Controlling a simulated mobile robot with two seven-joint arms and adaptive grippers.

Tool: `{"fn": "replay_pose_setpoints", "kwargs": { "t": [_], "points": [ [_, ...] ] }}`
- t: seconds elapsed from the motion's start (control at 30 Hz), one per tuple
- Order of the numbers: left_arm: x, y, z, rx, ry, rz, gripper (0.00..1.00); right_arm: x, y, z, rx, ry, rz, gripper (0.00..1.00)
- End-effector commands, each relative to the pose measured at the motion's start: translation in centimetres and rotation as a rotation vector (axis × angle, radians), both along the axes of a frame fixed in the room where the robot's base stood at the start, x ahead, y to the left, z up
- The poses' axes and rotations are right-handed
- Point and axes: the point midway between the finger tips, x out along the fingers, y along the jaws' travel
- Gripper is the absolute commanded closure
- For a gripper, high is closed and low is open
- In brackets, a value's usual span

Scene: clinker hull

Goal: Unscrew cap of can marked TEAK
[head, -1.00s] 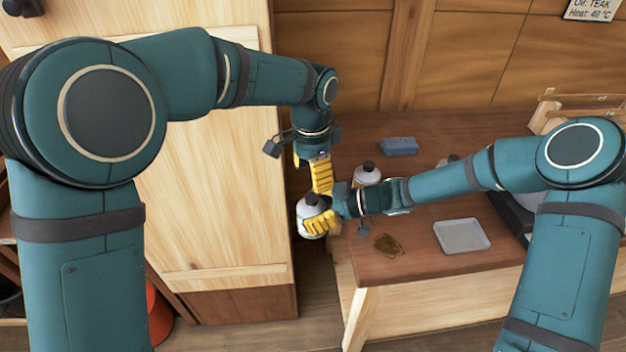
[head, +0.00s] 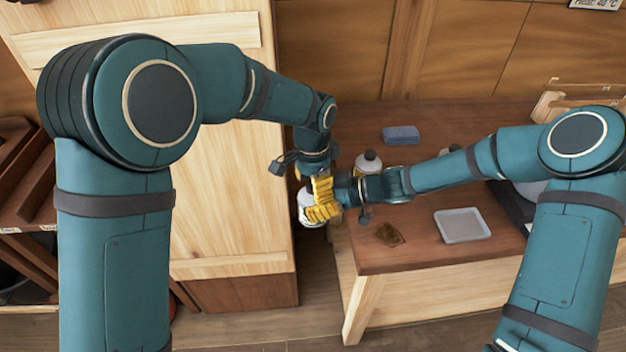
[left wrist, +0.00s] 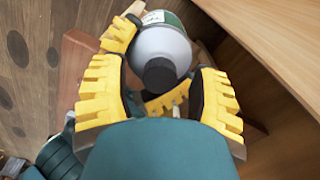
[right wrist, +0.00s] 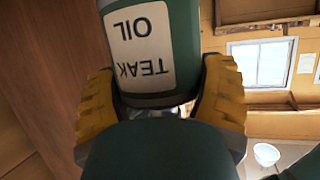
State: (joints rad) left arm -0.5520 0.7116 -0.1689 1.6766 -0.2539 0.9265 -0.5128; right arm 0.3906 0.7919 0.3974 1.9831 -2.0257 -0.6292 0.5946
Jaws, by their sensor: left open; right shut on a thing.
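The can marked TEAK OIL (right wrist: 150,55) is green with a cream label, and its lettering is upside down in the right wrist view. My right gripper (head: 318,213) is shut around the can and holds it off the bench's left end; the can's pale shoulder (head: 306,205) shows in the head view. The left wrist view shows the black cap (left wrist: 160,74) on the can's grey shoulder (left wrist: 162,50). My left gripper (left wrist: 158,98) is open, with yellow fingers on either side of the cap. Whether they touch it I cannot tell.
On the wooden bench (head: 410,257) are another can with a dark cap (head: 368,163), a blue sponge (head: 401,134), a grey tray (head: 462,225) and a brown cloth (head: 388,235). A tall pale cabinet (head: 225,180) stands close at left of the held can.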

Motion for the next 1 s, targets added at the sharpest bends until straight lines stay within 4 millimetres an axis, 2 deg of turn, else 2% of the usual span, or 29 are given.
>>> {"fn": "replay_pose_setpoints", "kwargs": {
  "t": [0.1,0.27,0.3,0.5,0.53,0.6,0.87,1.0],
  "points": [
    [0.00,0.00,0.01,0.000,0.000,0.000,0.40,0.02,0.03,0.08,0.001,-0.001,0.000,1.00],
    [0.00,-0.01,0.02,0.000,0.000,0.000,0.96,0.02,0.03,0.07,0.001,-0.001,0.000,1.00],
    [0.00,-0.01,0.02,0.000,0.000,0.000,1.00,0.02,0.03,0.08,0.001,-0.001,0.000,1.00],
    [0.00,-0.01,0.03,0.000,0.000,0.000,1.00,0.02,0.03,0.08,0.001,-0.001,0.000,1.00],
    [0.00,-0.01,0.03,0.000,0.000,0.000,0.64,0.01,0.04,0.08,0.001,-0.001,0.000,1.00],
    [0.00,-0.01,0.03,0.000,0.000,0.000,0.46,0.01,0.04,0.08,0.001,-0.001,0.000,1.00],
    [0.00,-0.02,0.05,0.000,0.000,0.000,0.46,0.01,0.04,0.08,0.001,-0.001,0.000,1.00],
    [0.06,-0.06,1.00,-0.002,-0.002,0.000,0.46,0.02,0.03,0.08,0.001,-0.001,0.000,1.00]
  ]
}}
